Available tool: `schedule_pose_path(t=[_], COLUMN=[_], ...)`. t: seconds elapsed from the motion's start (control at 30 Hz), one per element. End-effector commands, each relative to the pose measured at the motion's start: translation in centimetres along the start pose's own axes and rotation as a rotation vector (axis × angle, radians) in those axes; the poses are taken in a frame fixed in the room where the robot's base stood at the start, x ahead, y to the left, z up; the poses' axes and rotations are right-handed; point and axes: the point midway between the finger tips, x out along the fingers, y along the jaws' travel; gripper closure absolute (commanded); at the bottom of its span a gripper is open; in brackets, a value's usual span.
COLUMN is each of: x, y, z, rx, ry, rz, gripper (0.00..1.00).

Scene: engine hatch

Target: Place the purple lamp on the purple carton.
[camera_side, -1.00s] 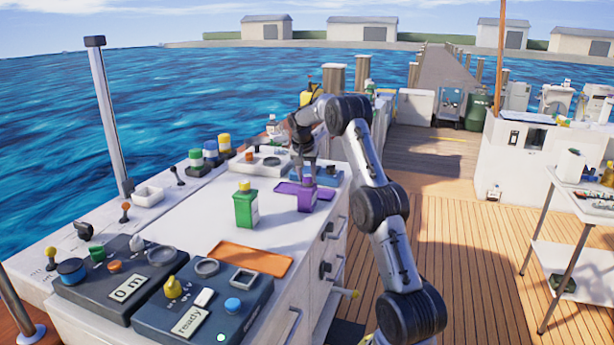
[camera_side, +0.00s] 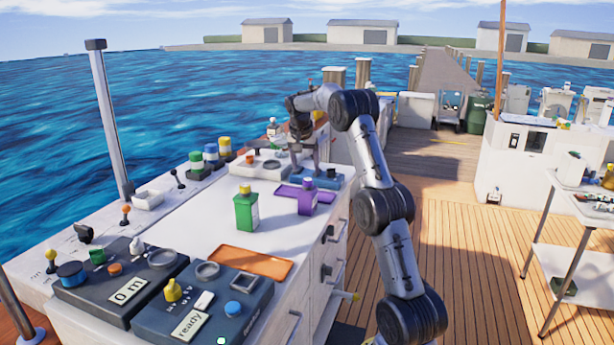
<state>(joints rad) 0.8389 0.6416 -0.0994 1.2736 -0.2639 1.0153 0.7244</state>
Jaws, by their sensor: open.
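The purple carton (camera_side: 306,201) stands upright on the white worktop, at the front edge of a flat purple tray (camera_side: 325,196). A small purple piece that looks like the purple lamp (camera_side: 307,183) sits on top of the carton. My gripper (camera_side: 304,171) points down with its fingers open, just above and behind the lamp in this view. The fingers look apart from the lamp, and I see nothing held between them. The exact gap is too small to tell.
A green carton (camera_side: 246,211) with a yellow top stands left of the purple one. An orange tray (camera_side: 250,262) lies nearer the front. Dark control panels (camera_side: 205,305) fill the near end, and a blue panel (camera_side: 328,179) lies behind my gripper. The worktop between is clear.

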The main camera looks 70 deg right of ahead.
Motion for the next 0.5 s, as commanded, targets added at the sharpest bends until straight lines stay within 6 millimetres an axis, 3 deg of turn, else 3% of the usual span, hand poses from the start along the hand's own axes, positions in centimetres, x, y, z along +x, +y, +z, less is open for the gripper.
schedule_pose_path(t=[0.2,0.4,0.5], x=[-4.0,-5.8,-7.3], y=[0.0,-0.1,-0.7], z=[0.0,0.1,1.3], rx=[-0.001,-0.004,-0.039], ry=[0.002,0.0,0.002], rz=[-0.001,-0.001,-0.019], gripper=[0.29,0.29,0.29])
